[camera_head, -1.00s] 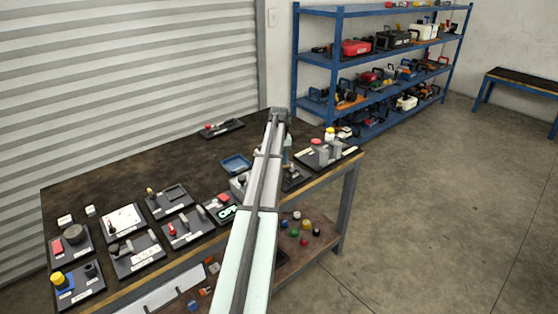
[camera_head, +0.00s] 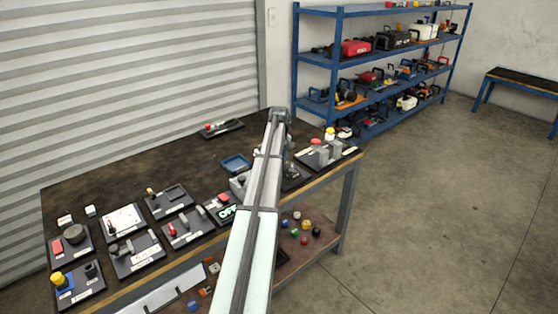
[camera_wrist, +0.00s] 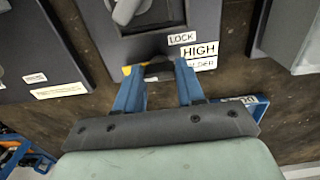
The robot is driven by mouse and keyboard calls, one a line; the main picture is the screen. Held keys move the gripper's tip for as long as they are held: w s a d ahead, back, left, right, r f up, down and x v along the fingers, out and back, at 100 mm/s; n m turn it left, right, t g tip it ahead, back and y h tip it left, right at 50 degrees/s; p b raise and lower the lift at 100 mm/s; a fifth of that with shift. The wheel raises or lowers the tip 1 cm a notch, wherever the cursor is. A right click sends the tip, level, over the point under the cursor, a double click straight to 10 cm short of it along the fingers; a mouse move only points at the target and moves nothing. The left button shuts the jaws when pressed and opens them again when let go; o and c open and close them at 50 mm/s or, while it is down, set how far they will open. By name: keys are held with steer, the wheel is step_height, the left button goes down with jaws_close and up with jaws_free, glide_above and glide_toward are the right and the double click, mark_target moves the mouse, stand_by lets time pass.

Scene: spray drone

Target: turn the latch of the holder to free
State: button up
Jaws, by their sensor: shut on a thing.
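In the wrist view my gripper (camera_wrist: 158,72) reaches over the dark grey holder plate (camera_wrist: 210,18). Its two blue fingers are closed on a small dark piece (camera_wrist: 158,68) at the near edge of the plate. I cannot tell for sure whether this piece is the latch's handle. A white LOCK label (camera_wrist: 182,38) lies just beyond the fingertips. The HIGH label (camera_wrist: 201,50) and a partly covered HOLDER label lie to the right. A rounded grey part (camera_wrist: 128,10) is cut off at the top. In the head view my arm hides the gripper.
Another dark panel (camera_wrist: 35,50) stands left of the plate, and a grey box (camera_wrist: 295,35) is at the right. On the table (camera_head: 110,170) several switch panels stand left of my arm. A blue tray (camera_head: 236,163) and a panel with a red button (camera_head: 318,142) are close by.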

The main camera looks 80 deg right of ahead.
stand_by(0.4)
steer(key=o, duration=1)
steer(key=shift+o, duration=0.2)
step_height(320, 180, up, 14)
steer(key=shift+f, duration=0.1)
